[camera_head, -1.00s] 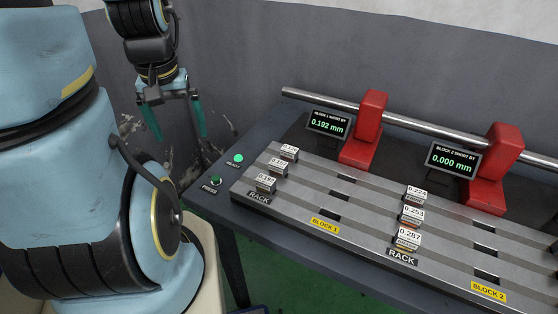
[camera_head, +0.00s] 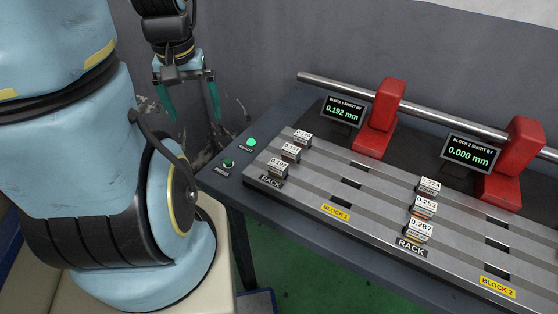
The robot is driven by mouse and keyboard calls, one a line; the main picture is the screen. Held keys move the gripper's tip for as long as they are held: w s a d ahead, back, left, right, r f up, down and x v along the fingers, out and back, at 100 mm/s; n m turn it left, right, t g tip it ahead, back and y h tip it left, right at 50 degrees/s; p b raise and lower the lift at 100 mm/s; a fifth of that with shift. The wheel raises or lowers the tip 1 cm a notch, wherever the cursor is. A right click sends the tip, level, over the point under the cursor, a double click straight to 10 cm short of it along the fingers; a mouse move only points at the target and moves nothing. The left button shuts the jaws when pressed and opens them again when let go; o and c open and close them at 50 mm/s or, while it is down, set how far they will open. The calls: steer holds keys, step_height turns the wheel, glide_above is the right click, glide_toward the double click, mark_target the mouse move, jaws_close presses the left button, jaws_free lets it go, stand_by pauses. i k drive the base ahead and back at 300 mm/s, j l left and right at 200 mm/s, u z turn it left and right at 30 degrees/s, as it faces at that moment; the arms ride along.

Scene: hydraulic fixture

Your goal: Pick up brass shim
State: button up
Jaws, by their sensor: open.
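My gripper (camera_head: 190,101) hangs at the upper left, left of the fixture table, with its two teal fingers apart and nothing between them. Small tagged shims stand in two racks on the grooved metal plate. The left rack holds shims tagged about 0.192 (camera_head: 277,171), one behind it (camera_head: 290,152) with an unclear tag, and another at the back (camera_head: 302,136). The right rack holds shims tagged 0.224 (camera_head: 429,187), 0.253 (camera_head: 424,206) and 0.287 (camera_head: 419,230). Brass colour shows only faintly under the right rack's tags, so I cannot tell which one is the brass shim.
Two red blocks (camera_head: 380,120) (camera_head: 515,165) stand at the back on a steel rod (camera_head: 440,124). Displays read 0.192 mm (camera_head: 343,109) for block 1 and 0.000 mm (camera_head: 469,153) for block 2. Green buttons (camera_head: 251,143) (camera_head: 228,163) sit on the table's left edge. Dark slots open in the plate.

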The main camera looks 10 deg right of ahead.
mark_target(278, 169)
steer(key=j+z, duration=0.3)
steer(key=j, duration=0.4)
steer(key=j+z, duration=0.3)
steer(key=j, duration=0.4)
